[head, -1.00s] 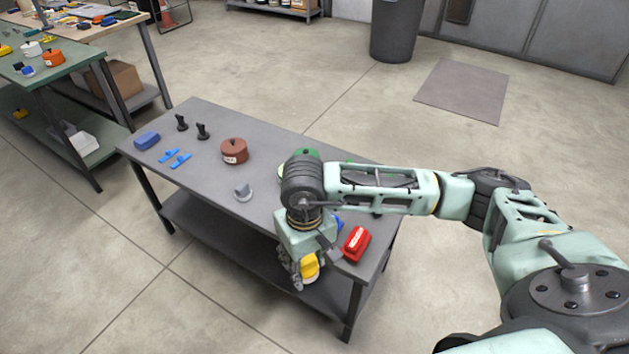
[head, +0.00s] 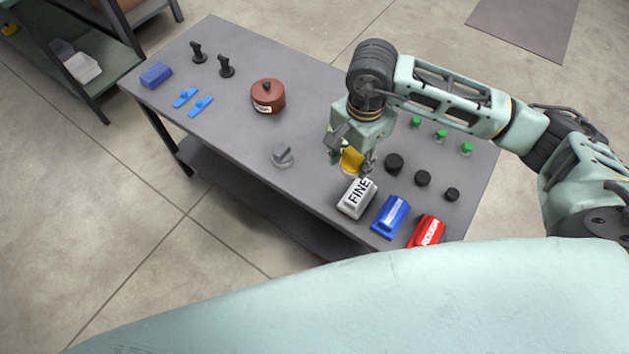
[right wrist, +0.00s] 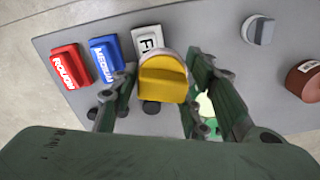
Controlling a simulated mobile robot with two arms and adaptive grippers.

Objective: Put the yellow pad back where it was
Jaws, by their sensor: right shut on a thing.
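The yellow pad (head: 351,160) is held in my right gripper (head: 350,163) above the table, behind the white FINE block (head: 356,197). In the right wrist view the yellow pad (right wrist: 162,80) has a raised grip and a pale round rim, and sits between the two fingers, partly covering the FINE block. A grey pad (head: 283,155) of similar shape lies on the table to the left. Whether the yellow pad touches anything below cannot be told. My left gripper is not in view.
On the grey table (head: 240,160) a blue block (head: 391,216) and a red block (head: 427,232) stand right of FINE. Black discs (head: 394,163) and green-topped bottles (head: 441,135) stand behind. A brown lidded pot (head: 268,97) is farther left. The table is clear around the grey pad.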

